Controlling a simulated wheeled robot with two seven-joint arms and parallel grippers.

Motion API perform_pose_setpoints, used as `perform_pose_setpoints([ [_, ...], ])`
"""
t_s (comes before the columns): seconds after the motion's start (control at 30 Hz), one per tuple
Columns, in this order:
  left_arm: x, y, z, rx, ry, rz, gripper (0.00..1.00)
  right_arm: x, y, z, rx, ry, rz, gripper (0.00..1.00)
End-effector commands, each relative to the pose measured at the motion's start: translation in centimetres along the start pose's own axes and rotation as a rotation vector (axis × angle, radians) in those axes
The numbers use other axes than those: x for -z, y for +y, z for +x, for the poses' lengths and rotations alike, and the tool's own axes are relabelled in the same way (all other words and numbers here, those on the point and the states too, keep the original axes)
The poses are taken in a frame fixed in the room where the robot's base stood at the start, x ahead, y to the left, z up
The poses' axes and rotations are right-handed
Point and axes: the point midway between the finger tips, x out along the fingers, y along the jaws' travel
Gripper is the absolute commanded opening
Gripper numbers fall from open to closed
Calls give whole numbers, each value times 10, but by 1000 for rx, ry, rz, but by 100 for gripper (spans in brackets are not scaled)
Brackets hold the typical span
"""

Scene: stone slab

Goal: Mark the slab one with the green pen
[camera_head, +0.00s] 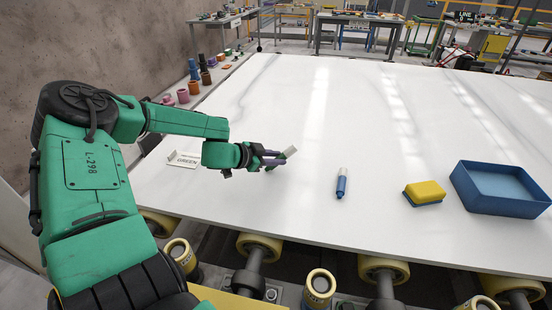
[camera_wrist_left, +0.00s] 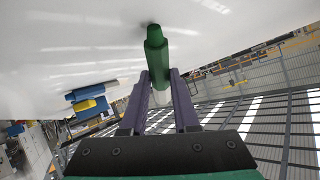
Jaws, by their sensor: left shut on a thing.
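The slab (camera_head: 300,110) is a large white stone sheet with grey veins, lying flat on rollers. My left gripper (camera_head: 273,159) is over its near left part, shut on the green pen (camera_head: 289,153). The pen is tilted in the head view, its pale end up and to the right. In the left wrist view the green pen (camera_wrist_left: 156,52) stands between the purple fingers of the gripper (camera_wrist_left: 160,78), its green end toward the slab. I cannot tell whether that end touches the slab. A small white holder labelled GREEN (camera_head: 184,161) is left of the gripper, with no pen visible in it.
A blue and white pen (camera_head: 342,184) lies right of the gripper. A yellow and blue sponge (camera_head: 424,192) and a blue tray (camera_head: 497,188) are farther right. Several coloured cylinders (camera_head: 183,95) stand beyond the left edge. The slab's middle and far part are clear.

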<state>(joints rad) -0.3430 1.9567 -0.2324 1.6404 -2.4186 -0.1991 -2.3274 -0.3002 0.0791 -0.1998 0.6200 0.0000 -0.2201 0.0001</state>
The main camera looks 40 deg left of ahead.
Motion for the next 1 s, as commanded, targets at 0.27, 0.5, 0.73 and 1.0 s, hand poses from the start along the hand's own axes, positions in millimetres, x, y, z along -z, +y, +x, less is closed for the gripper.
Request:
perform_pose_setpoints([
  [0.27, -1, 0, 0, 0, 0, 0, 0, 0, -1, 3, 1, 0, 0, 50],
  [0.5, -1, 1, 1, -1, -1, -1, 0, 0, -1, 4, 1, 0, 0, 50],
  [0.73, -1, 1, 0, -1, -1, -1, 0, 0, -1, 4, 1, 0, 0, 50],
  [1.0, -2, 1, 2, -1, -2, 0, 0, 0, 0, 7, 0, 1, 0, 50],
])
